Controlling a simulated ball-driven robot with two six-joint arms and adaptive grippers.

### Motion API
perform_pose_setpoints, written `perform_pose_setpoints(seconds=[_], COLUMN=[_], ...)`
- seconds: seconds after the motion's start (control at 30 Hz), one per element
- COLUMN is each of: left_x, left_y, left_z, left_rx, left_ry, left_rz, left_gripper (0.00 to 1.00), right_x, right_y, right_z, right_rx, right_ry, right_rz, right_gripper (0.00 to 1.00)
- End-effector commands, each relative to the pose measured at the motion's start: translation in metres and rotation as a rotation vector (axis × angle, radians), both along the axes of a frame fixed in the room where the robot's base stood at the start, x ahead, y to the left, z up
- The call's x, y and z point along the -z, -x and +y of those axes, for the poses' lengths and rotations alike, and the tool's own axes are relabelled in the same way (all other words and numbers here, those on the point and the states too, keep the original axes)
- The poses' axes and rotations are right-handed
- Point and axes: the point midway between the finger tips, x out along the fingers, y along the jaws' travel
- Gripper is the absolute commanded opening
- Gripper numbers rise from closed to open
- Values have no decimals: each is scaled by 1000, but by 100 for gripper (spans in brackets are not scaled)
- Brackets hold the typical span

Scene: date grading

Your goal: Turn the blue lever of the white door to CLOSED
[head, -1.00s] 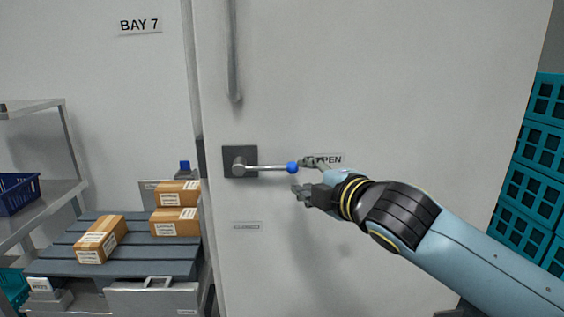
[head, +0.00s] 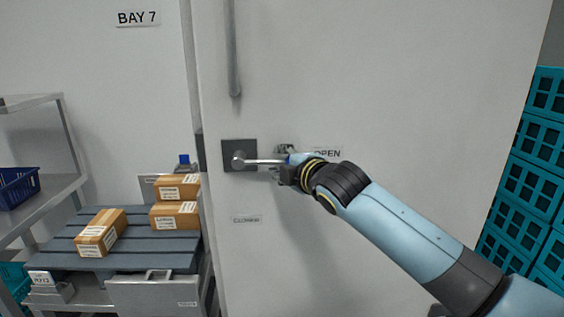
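The white door (head: 400,90) fills the middle of the head view. Its lever (head: 262,161) is a metal bar that lies level, pointing right from a dark square plate (head: 232,148) towards the OPEN label (head: 328,153). Another label (head: 247,219), probably CLOSED, sits below the plate. My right gripper (head: 281,160) is at the lever's outer end, with one finger above the bar and one below. The blue knob is mostly hidden by the gripper. I cannot tell whether the fingers are clamped on it. My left gripper is not in view.
A vertical grey door handle (head: 232,50) hangs above the lever. At left, a slatted dark platform (head: 60,238) holds cardboard boxes (head: 101,233), beside a metal shelf (head: 35,200) with a blue basket (head: 17,188). Teal crates (head: 535,170) are stacked at right. The door below the lever is clear.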

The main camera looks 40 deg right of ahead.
Motion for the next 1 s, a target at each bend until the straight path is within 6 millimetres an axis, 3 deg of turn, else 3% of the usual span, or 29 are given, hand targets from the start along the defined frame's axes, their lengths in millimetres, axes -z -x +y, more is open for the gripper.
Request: perform_pose_setpoints(seconds=[0.03, 0.2, 1.0], left_x=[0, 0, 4], left_y=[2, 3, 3], left_z=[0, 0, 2], left_rx=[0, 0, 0], left_ry=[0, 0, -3], left_rz=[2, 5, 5], left_gripper=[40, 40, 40], right_x=[0, 0, 3], right_y=[0, 0, 1], right_z=[0, 0, 0], right_rx=[0, 0, 1], right_ry=[0, 0, -17], right_rz=[0, 0, -10], right_gripper=[23, 0, 0])
